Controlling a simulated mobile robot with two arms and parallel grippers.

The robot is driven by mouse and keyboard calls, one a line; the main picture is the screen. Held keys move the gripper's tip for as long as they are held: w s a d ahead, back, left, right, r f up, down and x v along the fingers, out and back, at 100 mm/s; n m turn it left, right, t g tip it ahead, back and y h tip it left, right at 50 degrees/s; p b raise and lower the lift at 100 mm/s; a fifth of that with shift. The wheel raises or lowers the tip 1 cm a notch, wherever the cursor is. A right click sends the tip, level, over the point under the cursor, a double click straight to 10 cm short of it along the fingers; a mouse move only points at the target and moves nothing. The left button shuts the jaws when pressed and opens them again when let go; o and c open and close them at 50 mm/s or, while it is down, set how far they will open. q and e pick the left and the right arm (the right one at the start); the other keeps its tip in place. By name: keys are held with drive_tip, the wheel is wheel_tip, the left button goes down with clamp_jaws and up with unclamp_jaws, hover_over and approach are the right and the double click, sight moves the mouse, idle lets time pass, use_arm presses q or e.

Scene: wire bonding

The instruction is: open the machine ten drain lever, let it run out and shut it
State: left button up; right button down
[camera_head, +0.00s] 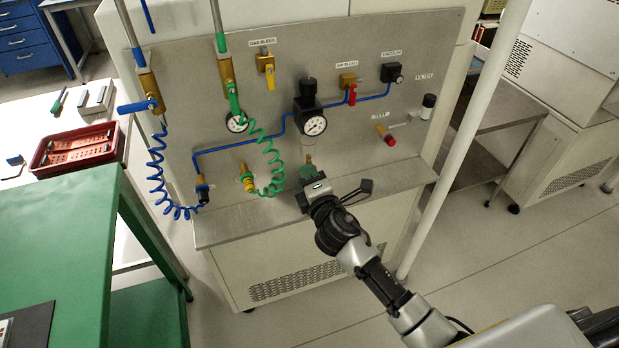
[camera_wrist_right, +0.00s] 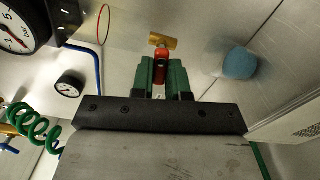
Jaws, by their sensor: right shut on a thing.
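My right gripper (camera_head: 308,172) reaches up to the panel just below the black regulator (camera_head: 307,118) with its dial gauge. In the right wrist view its green fingers (camera_wrist_right: 161,80) are shut on a small red lever (camera_wrist_right: 161,68). A brass fitting (camera_wrist_right: 162,41) sits just beyond the lever, and it also shows above the fingers in the head view (camera_head: 309,159). The fingers hide much of the lever, so I cannot tell whether the drain is open or shut. My left gripper is not in view.
The steel panel (camera_head: 420,50) carries yellow (camera_head: 270,76) and red (camera_head: 352,95) bleed handles and a green coiled hose (camera_head: 272,165). A steel ledge (camera_head: 240,225) runs below. A rounded blue thing (camera_wrist_right: 240,62) is beside the fitting. A pale pole (camera_head: 462,150) stands right of the panel.

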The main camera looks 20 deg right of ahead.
drive_tip(key=shift+r+m, duration=0.1)
drive_tip(key=shift+m, duration=0.7)
drive_tip(key=c, duration=1.1)
unclamp_jaws()
drive_tip(key=s+b, duration=0.1)
drive_tip(key=s, duration=0.9)
drive_tip(key=shift+s+d, duration=0.15)
drive_tip(key=shift+s, duration=0.25)
